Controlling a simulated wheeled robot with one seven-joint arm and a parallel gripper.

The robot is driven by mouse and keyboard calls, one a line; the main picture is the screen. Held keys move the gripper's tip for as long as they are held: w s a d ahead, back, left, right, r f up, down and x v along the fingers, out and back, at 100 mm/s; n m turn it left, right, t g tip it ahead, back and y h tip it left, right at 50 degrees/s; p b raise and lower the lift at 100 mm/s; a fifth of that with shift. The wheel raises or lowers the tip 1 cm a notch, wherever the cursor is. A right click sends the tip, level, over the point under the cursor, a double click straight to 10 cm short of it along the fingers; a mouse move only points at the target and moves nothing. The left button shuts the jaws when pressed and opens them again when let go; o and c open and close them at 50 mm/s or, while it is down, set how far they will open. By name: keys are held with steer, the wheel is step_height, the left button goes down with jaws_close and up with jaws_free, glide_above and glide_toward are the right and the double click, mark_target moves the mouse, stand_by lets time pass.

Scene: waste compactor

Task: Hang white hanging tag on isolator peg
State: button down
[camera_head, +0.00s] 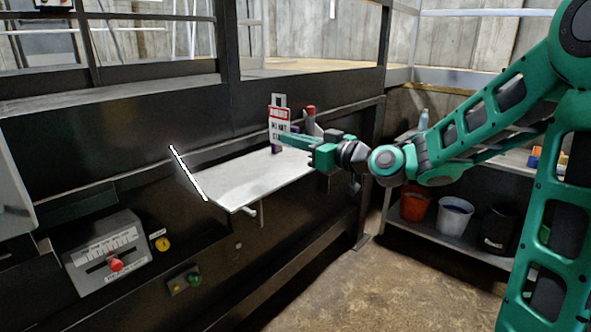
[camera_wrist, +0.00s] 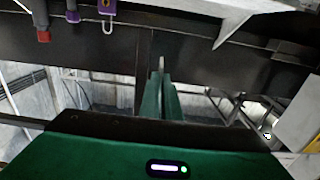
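The white hanging tag (camera_head: 279,115) has a red band and dark lettering. It stands upright above the back of the white shelf, at my fingertips. My gripper (camera_head: 285,139) reaches in from the right, its fingers overlapping the tag's lower part. In the wrist view my fingers (camera_wrist: 161,85) are close together, with a thin pale edge between their tips that looks like the tag edge-on. A grey isolator box (camera_head: 105,255) with a red knob (camera_head: 116,264) is at lower left. I cannot make out a separate peg on it.
The white shelf (camera_head: 240,185) juts from the dark machine wall below my gripper. A red-topped item (camera_head: 311,112) stands behind my gripper; a purple padlock (camera_wrist: 107,8) shows in the wrist view. Floor space is clear.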

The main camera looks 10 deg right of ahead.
glide_above(308, 171)
step_height(308, 171, down, 7)
steer(key=shift+a, duration=0.1)
steer(key=shift+f, duration=2)
steer(key=c, duration=2)
jaws_free()
